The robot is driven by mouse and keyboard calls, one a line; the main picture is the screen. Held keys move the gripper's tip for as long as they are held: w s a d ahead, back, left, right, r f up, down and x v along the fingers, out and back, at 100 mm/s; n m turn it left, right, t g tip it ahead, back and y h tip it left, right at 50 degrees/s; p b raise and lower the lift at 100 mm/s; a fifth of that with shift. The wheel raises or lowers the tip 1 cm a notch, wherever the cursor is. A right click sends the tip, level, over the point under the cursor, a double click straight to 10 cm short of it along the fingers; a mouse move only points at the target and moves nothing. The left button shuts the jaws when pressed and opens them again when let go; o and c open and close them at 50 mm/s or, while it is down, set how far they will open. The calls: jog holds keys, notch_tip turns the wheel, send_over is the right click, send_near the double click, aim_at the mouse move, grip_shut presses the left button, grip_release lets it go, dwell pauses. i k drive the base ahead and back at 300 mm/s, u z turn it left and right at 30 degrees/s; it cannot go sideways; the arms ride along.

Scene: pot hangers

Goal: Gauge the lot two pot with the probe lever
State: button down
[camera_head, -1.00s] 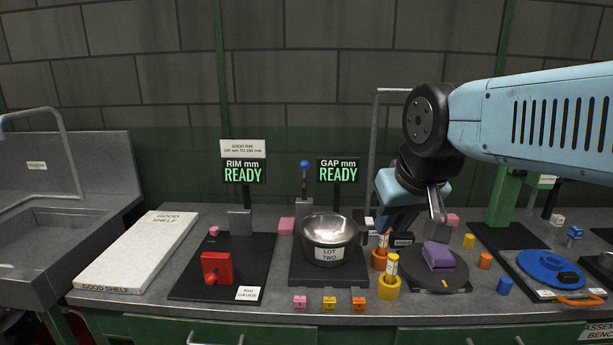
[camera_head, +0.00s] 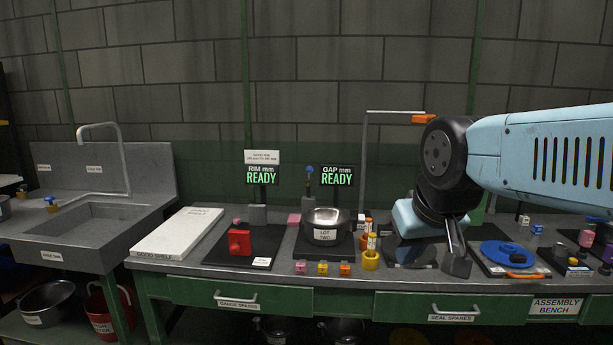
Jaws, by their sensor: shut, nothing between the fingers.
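The lot two pot (camera_head: 326,230), a shiny metal bowl with a white LOT TWO label, sits upright on a dark plate (camera_head: 313,250) on the bench. A lever with a blue knob (camera_head: 309,169) stands upright behind it, by the green GAP mm READY display (camera_head: 337,176); I take it for the probe lever. My gripper (camera_head: 457,268) is shut and empty, pointing down over the bench well to the right of the pot and lever, touching neither. It hides part of the bench behind it.
The red rim gauge block (camera_head: 239,242) and white good shelf (camera_head: 178,234) lie left of the pot. Orange and yellow holders (camera_head: 370,262) stand between pot and gripper. A thin metal frame (camera_head: 364,160) rises behind. Small coloured blocks (camera_head: 322,268) line the front.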

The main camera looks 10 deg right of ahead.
aim_at(309, 170)
jog(key=u, duration=0.5)
jog(key=i, duration=0.85)
jog(key=u, duration=0.55)
jog(key=i, duration=0.75)
jog(key=z, duration=0.6)
jog(key=i, duration=0.45)
jog(key=z, duration=0.45)
jog(key=k, duration=0.95)
jog(key=z, duration=0.1)
jog(key=i, duration=0.4)
jog(key=z, duration=0.1)
